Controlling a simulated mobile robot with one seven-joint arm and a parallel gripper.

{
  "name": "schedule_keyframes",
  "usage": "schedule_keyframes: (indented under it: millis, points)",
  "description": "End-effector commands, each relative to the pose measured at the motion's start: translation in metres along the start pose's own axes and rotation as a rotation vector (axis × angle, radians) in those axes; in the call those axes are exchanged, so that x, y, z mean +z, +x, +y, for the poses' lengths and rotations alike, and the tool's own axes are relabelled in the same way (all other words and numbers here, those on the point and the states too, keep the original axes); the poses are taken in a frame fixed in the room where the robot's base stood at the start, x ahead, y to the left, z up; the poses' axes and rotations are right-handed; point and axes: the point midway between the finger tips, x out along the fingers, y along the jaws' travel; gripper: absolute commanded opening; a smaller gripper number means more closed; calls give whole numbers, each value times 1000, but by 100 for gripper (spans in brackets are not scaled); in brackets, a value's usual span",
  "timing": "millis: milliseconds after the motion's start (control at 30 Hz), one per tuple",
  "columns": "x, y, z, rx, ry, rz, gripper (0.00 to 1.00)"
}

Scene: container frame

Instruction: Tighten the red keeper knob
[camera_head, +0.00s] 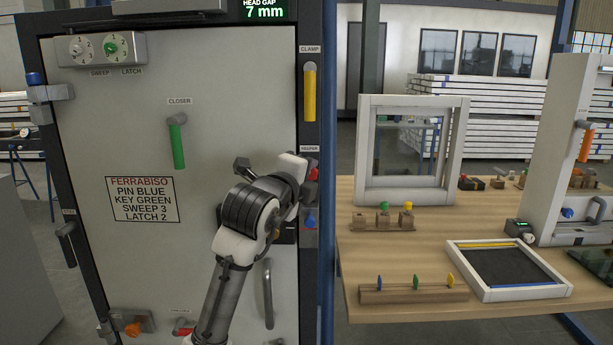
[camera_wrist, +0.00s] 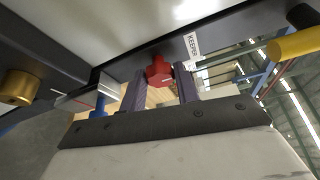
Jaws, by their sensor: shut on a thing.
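The red keeper knob (camera_wrist: 160,70) sits on the dark door frame beside the white KEEPER label (camera_wrist: 192,45) in the wrist view. My gripper (camera_wrist: 161,80) has one finger on each side of the knob and is shut on it. In the head view, my gripper (camera_head: 303,168) is at the right frame post below the KEEPER label (camera_head: 309,149). A little of the red knob (camera_head: 314,174) shows there; my wrist hides the rest.
A yellow clamp handle (camera_head: 309,93) is above on the same post, and a blue knob (camera_head: 310,222) is below. The pale door (camera_head: 230,80) carries a green closer handle (camera_head: 178,145) and a grey pull handle (camera_head: 268,293). A wooden bench (camera_head: 410,255) stands at right. A display reads 7 mm.

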Motion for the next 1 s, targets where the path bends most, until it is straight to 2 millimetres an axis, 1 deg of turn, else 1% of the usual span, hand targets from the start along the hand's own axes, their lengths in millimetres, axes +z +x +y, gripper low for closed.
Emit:
schedule_keyframes:
  millis: [300, 333, 467, 800, 867, 967, 1000]
  points:
    - [0, 0, 1, 2, 2, 0, 8]
    - [0, 0, 1, 2, 2, 0, 35]
    - [0, 0, 0, 1, 1, 0, 52]
    - [0, -3, 0, -1, 1, -1, 53]
    - [0, -8, 0, -2, 1, -1, 53]
    - [1, -22, 1, -2, 2, -2, 53]
    - [0, -31, 2, -3, 3, -3, 53]
